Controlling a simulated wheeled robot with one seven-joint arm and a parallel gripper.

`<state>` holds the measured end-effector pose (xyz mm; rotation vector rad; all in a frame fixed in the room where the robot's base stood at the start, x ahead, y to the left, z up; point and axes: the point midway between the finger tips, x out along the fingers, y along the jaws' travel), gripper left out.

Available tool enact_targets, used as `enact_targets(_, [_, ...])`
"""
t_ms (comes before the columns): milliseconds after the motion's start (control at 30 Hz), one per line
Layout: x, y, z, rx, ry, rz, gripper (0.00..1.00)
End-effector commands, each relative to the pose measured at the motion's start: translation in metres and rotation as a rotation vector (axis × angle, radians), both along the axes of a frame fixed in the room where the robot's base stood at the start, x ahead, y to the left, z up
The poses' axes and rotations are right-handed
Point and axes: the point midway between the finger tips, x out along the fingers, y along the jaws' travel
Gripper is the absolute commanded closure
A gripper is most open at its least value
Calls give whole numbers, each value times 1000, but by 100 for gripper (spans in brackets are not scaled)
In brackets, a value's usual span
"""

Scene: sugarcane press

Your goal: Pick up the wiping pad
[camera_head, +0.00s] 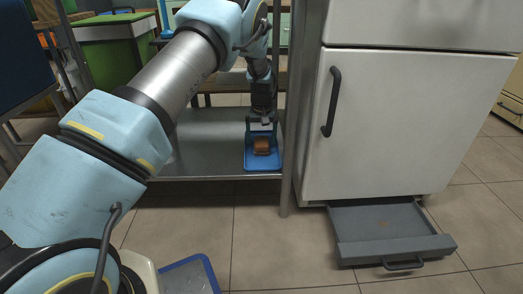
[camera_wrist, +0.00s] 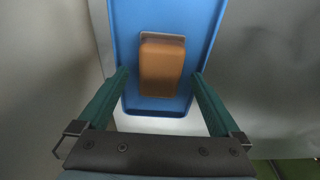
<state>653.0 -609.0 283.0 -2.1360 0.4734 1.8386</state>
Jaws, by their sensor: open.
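The wiping pad (camera_head: 261,146) is a brown-orange block. It lies on a blue tray (camera_head: 264,166) on a low metal shelf. In the wrist view the pad (camera_wrist: 161,68) sits in the middle of the blue tray (camera_wrist: 208,22), between and a little ahead of my fingertips. My gripper (camera_head: 262,127) reaches down over the tray from above. In the wrist view my gripper (camera_wrist: 160,76) is open, with one green finger on each side of the pad and a gap on both sides. The height of the fingertips above the tray is hard to tell.
The grey shelf (camera_head: 215,150) is bare left of the tray. A metal post (camera_head: 291,185) stands right of it. A white cabinet (camera_head: 410,120) with a black handle stands further right, with a grey drawer (camera_head: 385,225) pulled out beneath. A green bin (camera_head: 105,50) is at the back left.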

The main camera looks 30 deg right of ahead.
Motion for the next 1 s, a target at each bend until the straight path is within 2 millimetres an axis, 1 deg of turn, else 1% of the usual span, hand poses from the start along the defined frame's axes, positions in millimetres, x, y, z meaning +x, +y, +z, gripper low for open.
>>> enact_targets(33, [1,-1,-13,0,0,0,0])
enact_targets(100, [2,-1,-20,0,0,1,0])
enact_targets(333, [3,-1,-19,-1,-1,1,0])
enact_targets(367, [3,-1,-19,-1,-1,1,1])
enact_targets(1000, [2,-1,-19,0,-1,0,73])
